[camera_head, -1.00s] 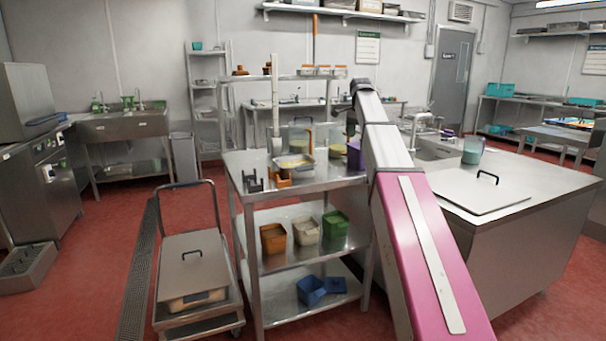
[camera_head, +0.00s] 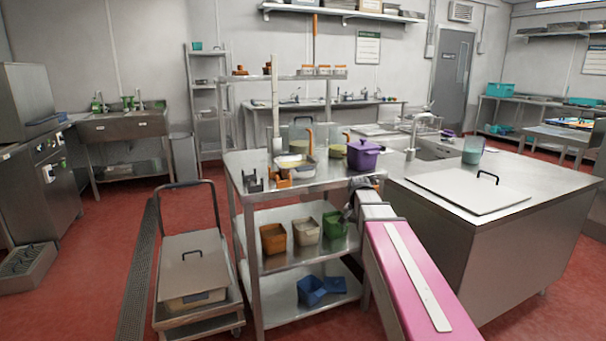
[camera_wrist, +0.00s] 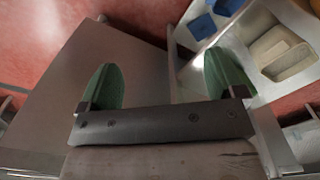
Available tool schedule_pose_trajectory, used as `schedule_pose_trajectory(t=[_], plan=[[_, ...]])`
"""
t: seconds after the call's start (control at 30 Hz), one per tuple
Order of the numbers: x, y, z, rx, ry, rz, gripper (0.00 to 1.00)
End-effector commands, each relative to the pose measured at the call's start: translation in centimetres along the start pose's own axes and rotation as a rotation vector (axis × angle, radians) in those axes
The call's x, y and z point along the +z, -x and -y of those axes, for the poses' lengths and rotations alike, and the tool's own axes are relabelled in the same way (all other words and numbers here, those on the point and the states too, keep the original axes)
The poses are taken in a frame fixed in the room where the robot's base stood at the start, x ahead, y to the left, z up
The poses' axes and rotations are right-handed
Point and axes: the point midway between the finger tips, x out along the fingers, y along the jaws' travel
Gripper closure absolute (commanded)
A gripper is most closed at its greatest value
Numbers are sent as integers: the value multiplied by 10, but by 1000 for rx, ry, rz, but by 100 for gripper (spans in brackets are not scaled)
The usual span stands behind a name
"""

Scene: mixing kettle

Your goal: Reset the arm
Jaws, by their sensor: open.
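My gripper (camera_wrist: 165,85) shows in the wrist view with its two green fingers spread wide and nothing between them. In the head view my pink and white arm reaches in from the lower right. Its far end is beside the right edge of the steel shelf unit (camera_head: 310,183), near the green container (camera_head: 335,225) on the middle shelf. The fingers cannot be made out there. In the wrist view, a grey metal surface (camera_wrist: 135,65) lies beyond the fingers, with blue containers (camera_wrist: 202,27) and a pale container (camera_wrist: 285,60) at upper right.
A purple lidded pot (camera_head: 363,155) stands at the shelf unit's top right. Orange (camera_head: 273,238) and cream (camera_head: 306,231) containers share the middle shelf. A steel counter (camera_head: 530,190) stands at right, and a trolley (camera_head: 195,265) at left. Red floor is clear at lower right.

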Motion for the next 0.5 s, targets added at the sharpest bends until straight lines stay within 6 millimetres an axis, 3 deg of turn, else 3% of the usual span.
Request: schedule_pose_trajectory(t=[0.03,0.2,0.5], plan=[[20,-19,-10,2,40,4,11],[65,-71,-31,1,180,4,11],[140,-138,-68,-1,409,1,11]])
